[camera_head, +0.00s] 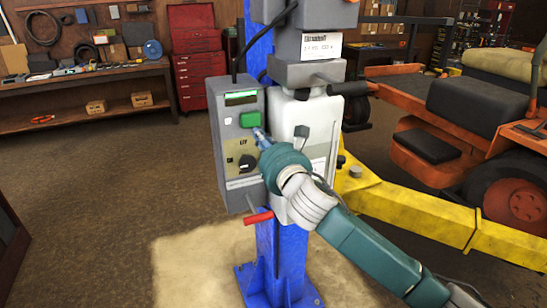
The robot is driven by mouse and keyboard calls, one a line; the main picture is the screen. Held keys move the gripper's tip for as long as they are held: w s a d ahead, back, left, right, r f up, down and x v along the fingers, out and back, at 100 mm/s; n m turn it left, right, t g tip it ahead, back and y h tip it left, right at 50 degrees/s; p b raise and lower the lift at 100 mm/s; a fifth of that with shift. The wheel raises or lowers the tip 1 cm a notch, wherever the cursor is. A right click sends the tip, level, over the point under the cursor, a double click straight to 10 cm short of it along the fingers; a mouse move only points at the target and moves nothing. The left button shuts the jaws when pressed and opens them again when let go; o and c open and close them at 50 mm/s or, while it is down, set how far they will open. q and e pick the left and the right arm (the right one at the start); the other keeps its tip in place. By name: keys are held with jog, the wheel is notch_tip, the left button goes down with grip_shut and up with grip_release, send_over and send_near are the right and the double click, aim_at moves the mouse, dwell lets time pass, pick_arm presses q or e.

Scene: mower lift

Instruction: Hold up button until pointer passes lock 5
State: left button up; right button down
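A grey control box (233,150) is fixed to the blue lift post (258,60). A green button (250,119), which looks like the up button, sits on its face below a small green-lit display (241,98). A black knob (247,162) is lower on the box. My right gripper (261,137) reaches in from the lower right, its tip close to the box just below the green button; contact cannot be told. Its fingers are small and partly hidden, so open or shut cannot be told. My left gripper is not in view. I cannot make out a pointer or lock numbers.
A white tank (292,113) stands beside the box, and a red-handled lever (258,218) juts out below. A yellow lift arm (410,212) runs right, near an orange mower (425,155). A workbench (90,75) and red tool chest (197,60) stand behind. Floor at left is clear.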

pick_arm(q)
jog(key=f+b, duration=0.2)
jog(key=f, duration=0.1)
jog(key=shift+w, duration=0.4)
pick_arm(e)
jog(key=f+v, duration=0.1)
jog(key=v, duration=0.6)
jog(key=shift+d, duration=0.3)
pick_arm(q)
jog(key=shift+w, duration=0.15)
pick_arm(e)
jog(key=shift+s, duration=0.1)
